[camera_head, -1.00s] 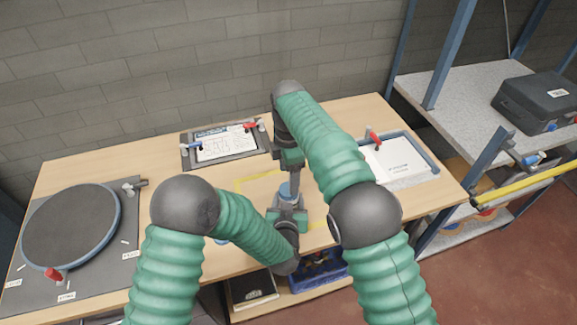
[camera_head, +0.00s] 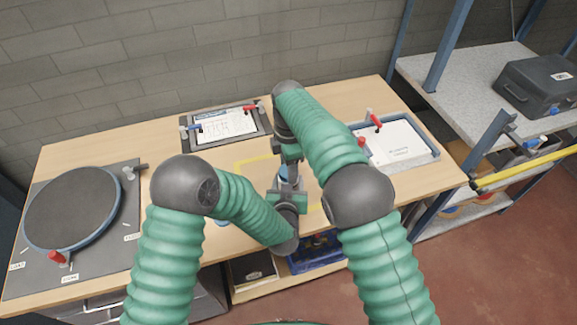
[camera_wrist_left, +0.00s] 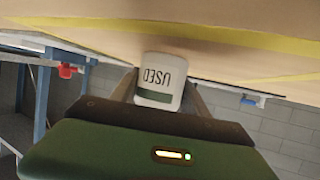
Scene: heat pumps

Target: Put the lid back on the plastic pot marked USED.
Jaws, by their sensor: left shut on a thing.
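The white plastic pot marked USED (camera_wrist_left: 160,78) shows in the left wrist view, upside down in the picture, with a dark green band. My left gripper (camera_head: 287,192) is shut on it, with a finger on each side. The pot's top end is hidden behind the gripper body in that view. In the head view my right gripper (camera_head: 287,158) points down just above the left one. Its fingertips are too small and covered to read. A small blue part shows between the two grippers; I cannot tell whether it is the lid.
Yellow tape (camera_head: 254,161) marks an area on the wooden table (camera_head: 150,150). A round dark turntable (camera_head: 72,208) is at the left. A blue crate (camera_head: 315,254) sits below.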

